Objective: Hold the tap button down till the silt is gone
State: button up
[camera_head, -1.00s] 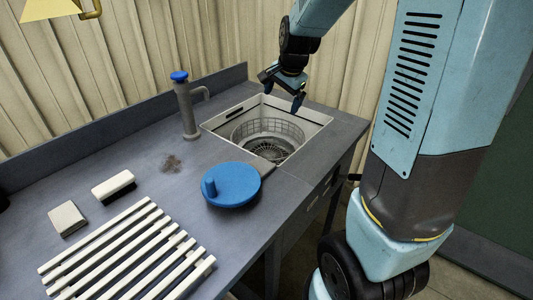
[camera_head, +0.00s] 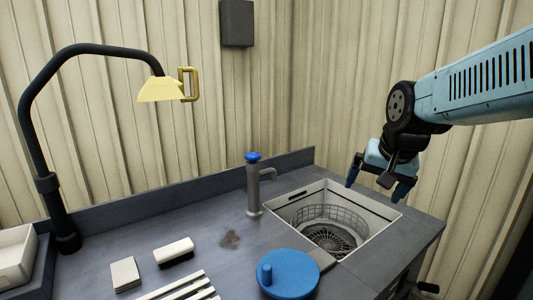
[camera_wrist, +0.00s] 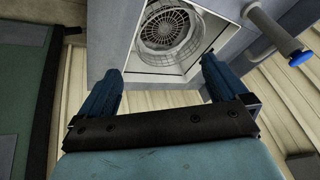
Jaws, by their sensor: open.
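The tap (camera_head: 254,188) is a grey post with a short spout, standing at the left of the sink (camera_head: 380,206). Its blue button (camera_head: 252,157) sits on top; it also shows in the wrist view (camera_wrist: 300,58) at the right edge. A round wire basket (camera_head: 331,232) sits in the sink. I cannot tell whether silt is in the basket. No water shows at the spout. My gripper (camera_head: 377,189) is open and empty above the sink's right side, apart from the tap.
A blue lid (camera_head: 289,272) with a knob lies in front of the sink. A brush (camera_head: 174,252), a pale block (camera_head: 125,274) and white slats (camera_head: 180,288) lie on the worktop (camera_head: 95,265). A black lamp arm (camera_head: 40,140) with a yellow shade (camera_head: 158,90) stands at left.

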jog(key=s+r+n, duration=0.1)
jog(key=s+n, duration=0.3)
jog(key=s, duration=0.6)
jog(key=shift+r, duration=0.15)
jog(key=shift+c, duration=0.2)
